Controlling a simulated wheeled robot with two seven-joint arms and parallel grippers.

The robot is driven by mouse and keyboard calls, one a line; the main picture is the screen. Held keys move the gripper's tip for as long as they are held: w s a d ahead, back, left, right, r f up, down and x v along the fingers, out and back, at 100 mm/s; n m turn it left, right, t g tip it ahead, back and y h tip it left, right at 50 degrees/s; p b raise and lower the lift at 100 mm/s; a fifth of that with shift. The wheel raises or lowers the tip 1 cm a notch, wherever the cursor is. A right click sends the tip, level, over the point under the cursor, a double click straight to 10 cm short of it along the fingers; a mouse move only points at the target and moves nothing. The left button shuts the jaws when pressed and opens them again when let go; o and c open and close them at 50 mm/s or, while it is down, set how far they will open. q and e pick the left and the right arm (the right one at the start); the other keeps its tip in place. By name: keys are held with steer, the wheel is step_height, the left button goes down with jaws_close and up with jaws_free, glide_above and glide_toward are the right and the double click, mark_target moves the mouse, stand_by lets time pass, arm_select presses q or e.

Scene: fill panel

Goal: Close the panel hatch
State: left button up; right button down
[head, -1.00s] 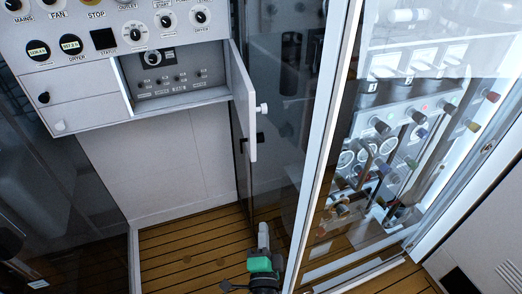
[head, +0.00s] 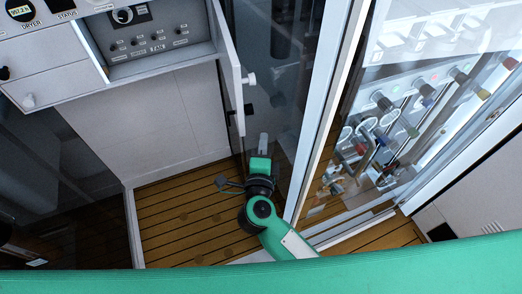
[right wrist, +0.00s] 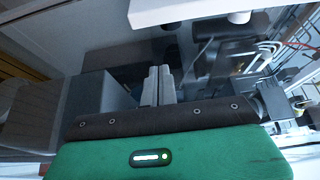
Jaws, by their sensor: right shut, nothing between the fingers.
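The panel hatch (head: 229,75) is a white door hinged at the right of an open recess (head: 160,45) in the panel. It stands swung out, seen nearly edge-on, with a white knob (head: 249,79) on its right-facing side. My right gripper (head: 263,138) is shut and empty, below the hatch and knob in the head view, apart from them. In the right wrist view the shut fingers (right wrist: 158,85) point up the picture; the hatch's white edge (right wrist: 190,10) and knob (right wrist: 239,17) show above and to the right. My left gripper is not in view.
The panel front (head: 50,60) has dials and a small knob (head: 28,100) at left. A white-framed glass partition (head: 325,110) stands close right of my right arm, with valves and tubing (head: 380,140) behind it. The wooden floor (head: 190,215) below is clear.

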steer(key=w, duration=0.3)
steer(key=shift+w+d+r+p, duration=0.15)
steer(key=shift+w+d+p, duration=0.15)
steer(key=shift+d+p, duration=0.05)
arm_select(q)
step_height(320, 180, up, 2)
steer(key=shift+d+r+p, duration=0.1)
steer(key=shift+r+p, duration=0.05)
steer(key=shift+p, duration=0.35)
arm_select(e)
steer(key=a, duration=0.4)
steer(key=shift+s, duration=0.3)
